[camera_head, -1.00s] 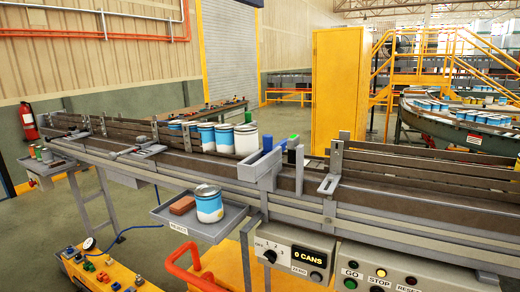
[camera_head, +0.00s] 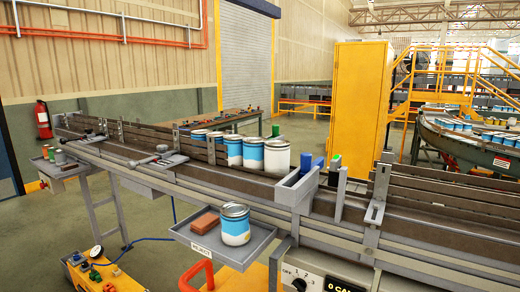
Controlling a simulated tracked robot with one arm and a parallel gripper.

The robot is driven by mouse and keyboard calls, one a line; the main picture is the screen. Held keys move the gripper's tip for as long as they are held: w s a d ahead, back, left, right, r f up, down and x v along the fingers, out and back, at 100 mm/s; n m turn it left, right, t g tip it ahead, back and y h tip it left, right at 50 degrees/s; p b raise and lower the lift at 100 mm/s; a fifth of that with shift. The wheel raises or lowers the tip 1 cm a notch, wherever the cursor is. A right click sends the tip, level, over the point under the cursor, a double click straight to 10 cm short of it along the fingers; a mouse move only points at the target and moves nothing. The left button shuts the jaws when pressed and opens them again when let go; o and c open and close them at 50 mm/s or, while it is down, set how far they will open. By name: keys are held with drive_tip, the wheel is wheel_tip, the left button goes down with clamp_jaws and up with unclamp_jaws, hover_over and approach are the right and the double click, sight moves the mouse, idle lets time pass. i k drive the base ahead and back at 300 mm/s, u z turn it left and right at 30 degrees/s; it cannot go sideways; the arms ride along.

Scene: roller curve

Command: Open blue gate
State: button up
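The blue gate piece (camera_head: 306,164) stands upright on the conveyor (camera_head: 245,187), right of the middle of the view. It sits at a grey bracket (camera_head: 297,188) on the near side. A green piece (camera_head: 335,168) stands just right of it. A row of blue-and-white cans (camera_head: 253,153) waits on the belt to its left, with a plain white can (camera_head: 277,157) nearest the gate. I cannot tell how the gate is latched. My gripper is not in view.
A reject tray (camera_head: 258,247) in front of the conveyor holds a can (camera_head: 235,224) and a red-brown block (camera_head: 206,223). A control box (camera_head: 325,274) is cut off at the bottom edge. A yellow cabinet (camera_head: 361,95) stands behind. Open floor (camera_head: 45,240) lies at left.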

sight(307, 166)
drive_tip(key=u, duration=0.25)
drive_tip(key=i, duration=1.3)
drive_tip(key=z, duration=0.6)
drive_tip(key=i, duration=0.7)
drive_tip(key=z, duration=0.6)
